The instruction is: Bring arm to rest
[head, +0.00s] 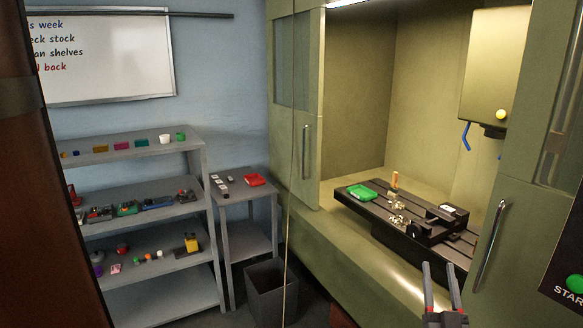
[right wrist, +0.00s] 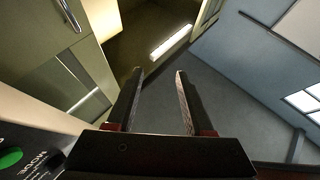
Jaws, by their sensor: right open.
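My right gripper (head: 440,285) stands upright at the bottom right of the head view, in front of the green machine. Its two fingers are apart with nothing between them. The right wrist view shows the same gripper (right wrist: 158,95) open and empty, with the machine's door handle (right wrist: 64,14) to its upper left and wall and ceiling beyond. The gripper appears apart from the machine. My left gripper is not in view.
A door handle (head: 489,246) is close to my right gripper. Grey shelves (head: 150,213), a small cart (head: 249,189) and a bin (head: 270,291) stand left.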

